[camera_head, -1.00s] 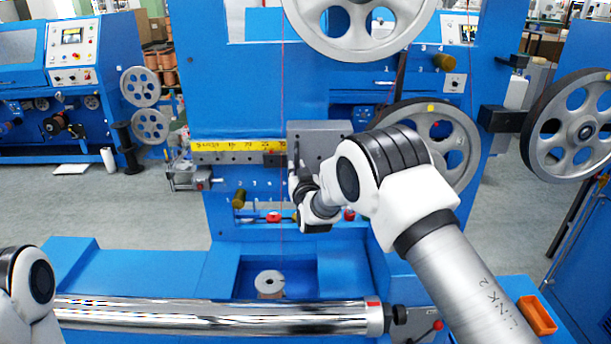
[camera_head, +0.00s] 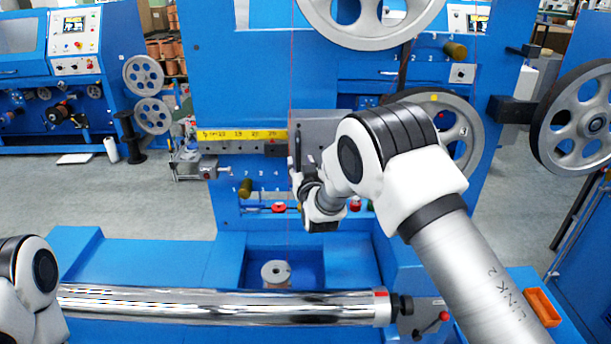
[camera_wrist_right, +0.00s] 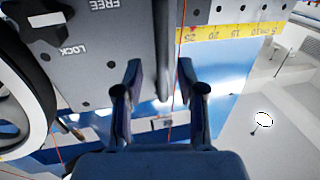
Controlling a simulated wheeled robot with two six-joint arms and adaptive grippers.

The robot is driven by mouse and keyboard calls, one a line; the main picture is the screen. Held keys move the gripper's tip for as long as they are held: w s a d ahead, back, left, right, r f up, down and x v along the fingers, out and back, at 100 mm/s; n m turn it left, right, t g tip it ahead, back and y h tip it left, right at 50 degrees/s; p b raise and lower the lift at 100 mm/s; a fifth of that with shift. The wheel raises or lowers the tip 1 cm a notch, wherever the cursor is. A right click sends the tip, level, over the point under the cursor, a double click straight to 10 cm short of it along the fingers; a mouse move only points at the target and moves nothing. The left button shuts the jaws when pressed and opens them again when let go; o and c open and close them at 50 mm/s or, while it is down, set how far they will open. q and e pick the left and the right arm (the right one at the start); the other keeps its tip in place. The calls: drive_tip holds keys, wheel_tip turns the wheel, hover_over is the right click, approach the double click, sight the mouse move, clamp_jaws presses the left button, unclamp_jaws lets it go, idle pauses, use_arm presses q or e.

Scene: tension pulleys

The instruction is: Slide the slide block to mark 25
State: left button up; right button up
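The slide block (camera_head: 325,128) is a grey block on a rail behind my right arm, partly hidden. In the right wrist view the slide block (camera_wrist_right: 110,72), marked FREE and LOCK, fills the upper left. The yellow scale (camera_head: 240,135) lies left of it in the head view. In the wrist view the scale (camera_wrist_right: 230,32) shows 25 close to the block's edge. My right gripper (camera_wrist_right: 160,92) is open, its fingers on either side of a slim grey handle (camera_wrist_right: 163,60), with gaps showing. It also shows in the head view (camera_head: 297,172), at the block's lower left. My left gripper is out of view.
A large grey pulley (camera_head: 450,125) stands right of the block, and another (camera_head: 582,120) at the far right. A polished horizontal roller (camera_head: 220,305) crosses the front. A thin red wire hangs near the block's left edge. An orange bin (camera_head: 540,307) is at lower right.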

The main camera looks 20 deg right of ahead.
drive_tip(key=s, duration=0.8)
drive_tip(key=shift+s+a, duration=0.4)
drive_tip(key=shift+f, duration=0.1)
